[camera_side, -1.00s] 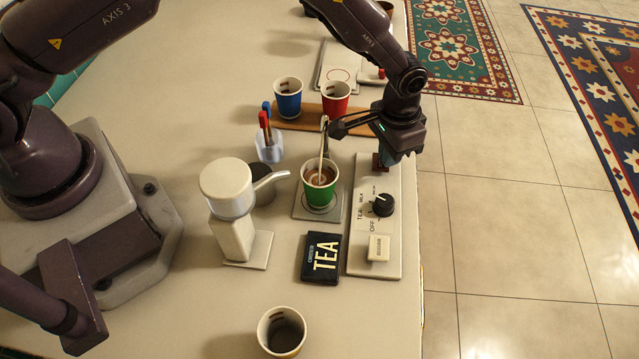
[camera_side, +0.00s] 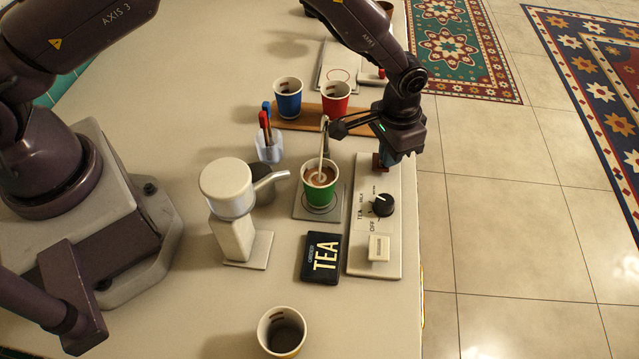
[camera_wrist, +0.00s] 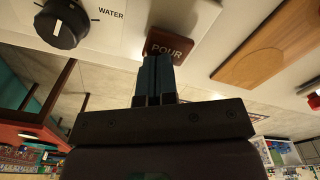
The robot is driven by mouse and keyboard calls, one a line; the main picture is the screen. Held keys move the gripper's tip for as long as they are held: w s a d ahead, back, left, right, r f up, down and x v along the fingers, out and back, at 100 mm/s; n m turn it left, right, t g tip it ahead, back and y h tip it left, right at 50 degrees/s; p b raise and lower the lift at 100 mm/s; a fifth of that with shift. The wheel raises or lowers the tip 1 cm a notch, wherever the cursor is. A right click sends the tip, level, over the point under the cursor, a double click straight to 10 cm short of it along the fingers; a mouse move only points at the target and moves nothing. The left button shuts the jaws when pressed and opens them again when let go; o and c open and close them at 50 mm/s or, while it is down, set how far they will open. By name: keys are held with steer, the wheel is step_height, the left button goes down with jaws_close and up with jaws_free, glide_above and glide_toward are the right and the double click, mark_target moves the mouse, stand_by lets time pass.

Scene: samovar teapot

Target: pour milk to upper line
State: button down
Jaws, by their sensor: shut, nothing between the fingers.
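The green cup (camera_side: 320,200) stands upright on a small grey plate (camera_side: 334,211) under a thin spout. A pale stream (camera_side: 322,153) runs from the spout into the brown liquid (camera_side: 320,176), which is near the cup's rim. A line inside the cup is too small to tell. My gripper (camera_side: 390,160) is shut and empty at the red POUR button (camera_side: 379,163). In the wrist view the closed fingertips (camera_wrist: 153,62) overlap the lower edge of the POUR button (camera_wrist: 168,46); they appear to press it. The black knob (camera_side: 383,205) sits on the white panel (camera_side: 362,240).
Pens stand in a clear holder (camera_side: 268,148). A white device (camera_side: 235,215) stands left, a TEA packet (camera_side: 321,258) in front, and a yellow-based cup (camera_side: 282,332) nearest.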

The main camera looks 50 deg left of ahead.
steer(key=a+f, duration=0.1)
steer(key=s+a+f, duration=0.1)
steer(key=shift+f, duration=0.3)
steer(key=shift+g, duration=0.3)
step_height(320, 180, up, 4)
steer(key=shift+d+r, duration=0.3)
steer(key=shift+r, duration=0.3)
steer(key=shift+r, duration=0.45)
steer(key=s+a+r+n+t, duration=0.1)
steer(key=s+a+r, duration=0.2)
steer(key=r, duration=0.5)
steer(key=s+a+r+t, duration=0.1)
steer(key=s+a+r, duration=0.15)
steer(key=r, duration=0.55)
steer(key=s+a+r+n+t, duration=0.1)
steer(key=s+a+r, duration=0.25)
steer(key=r, duration=0.35)
steer(key=s+a+r+t, duration=0.1)
steer(key=s+a+r, duration=0.2)
steer(key=s, duration=0.5)
steer(key=s+a+r+n+t, duration=0.1)
steer(key=s+a+r, duration=0.1)
steer(key=s, duration=0.7)
steer(key=shift+s+a+r+t, duration=0.2)
steer(key=shift+a+r+t, duration=0.2)
steer(key=shift+a, duration=0.45)
